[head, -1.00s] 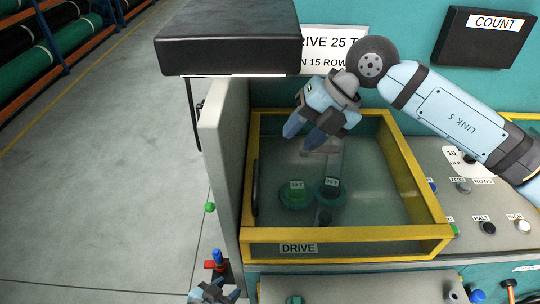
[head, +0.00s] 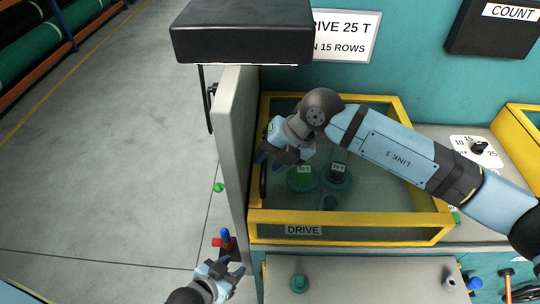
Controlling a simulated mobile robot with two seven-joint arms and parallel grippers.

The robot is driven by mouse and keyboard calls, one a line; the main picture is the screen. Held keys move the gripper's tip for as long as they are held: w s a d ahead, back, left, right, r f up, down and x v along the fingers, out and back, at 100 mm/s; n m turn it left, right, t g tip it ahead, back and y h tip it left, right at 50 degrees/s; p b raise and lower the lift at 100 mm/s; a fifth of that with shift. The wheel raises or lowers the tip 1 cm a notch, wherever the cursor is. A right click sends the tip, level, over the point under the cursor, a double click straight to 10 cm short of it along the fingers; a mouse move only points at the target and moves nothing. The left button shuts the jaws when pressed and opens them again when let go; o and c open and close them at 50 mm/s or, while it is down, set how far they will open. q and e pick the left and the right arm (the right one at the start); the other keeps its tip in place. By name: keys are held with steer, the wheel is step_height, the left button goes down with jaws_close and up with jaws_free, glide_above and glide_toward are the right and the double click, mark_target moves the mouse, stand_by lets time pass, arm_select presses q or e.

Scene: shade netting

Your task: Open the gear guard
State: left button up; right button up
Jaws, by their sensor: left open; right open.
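The gear guard is a yellow-framed clear box (head: 345,235) labelled DRIVE, and it looks shut. Through its clear panel I see two green gears (head: 301,180) with small tags. A dark upright handle (head: 263,182) is at the guard's left side. My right gripper (head: 268,157) is open and empty over the guard's left part, just above the handle in the picture; I cannot tell whether it touches. My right forearm hides part of the guard's back and right. My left gripper (head: 233,268) is open and empty, low, left of the guard's front corner.
A grey upright plate (head: 233,150) stands along the guard's left side. A black box (head: 241,32) overhangs the back left. A dial (head: 480,148) is on the panel at right. A red and blue valve (head: 224,240) is close to my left gripper. Open floor lies left.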

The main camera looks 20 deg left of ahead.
steer(key=shift+c, duration=0.2)
jaws_close()
steer(key=w+d+b, duration=0.1)
steer(key=w+d, duration=0.2)
steer(key=d, duration=0.7)
steer(key=w+d+b, duration=0.2)
steer(key=w+d, duration=0.1)
steer(key=d, duration=0.8)
steer(key=w+d+b, duration=0.2)
steer(key=w+d, duration=0.1)
steer(key=d, duration=0.7)
steer(key=shift+d, duration=0.3)
steer(key=shift+o, duration=0.2)
jaws_free()
